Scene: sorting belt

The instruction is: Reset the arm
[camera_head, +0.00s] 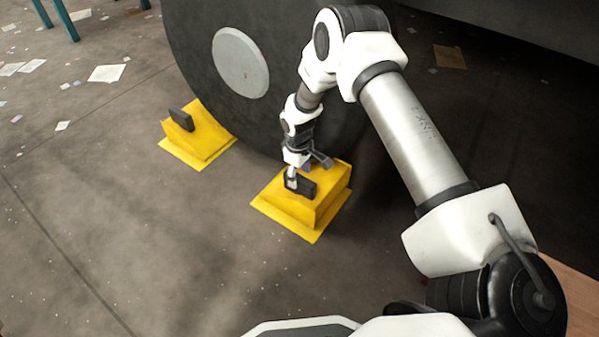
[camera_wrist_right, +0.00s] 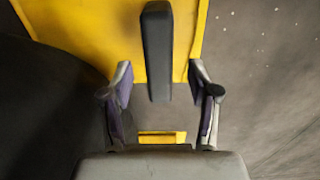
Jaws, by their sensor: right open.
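Two yellow wheel chocks stand on the floor by a large dark wheel (camera_head: 205,60). The near chock (camera_head: 322,212) has a black handle (camera_head: 301,186) on top. The far chock (camera_head: 196,147) has a black handle (camera_head: 180,119) too. My right gripper (camera_head: 305,172) is at the near chock's handle, with its fingers apart. In the right wrist view, my right gripper (camera_wrist_right: 160,78) is open, with the black handle (camera_wrist_right: 157,50) between its fingers and a gap on each side. Yellow chock surface (camera_wrist_right: 85,35) shows behind. My left gripper is not in view.
The wheel rises close behind both chocks, with a dark body (camera_head: 520,35) above at the upper right. Paper scraps (camera_head: 106,73) lie on the floor at the upper left. Teal legs (camera_head: 64,18) stand at the top left. The floor at the lower left is clear.

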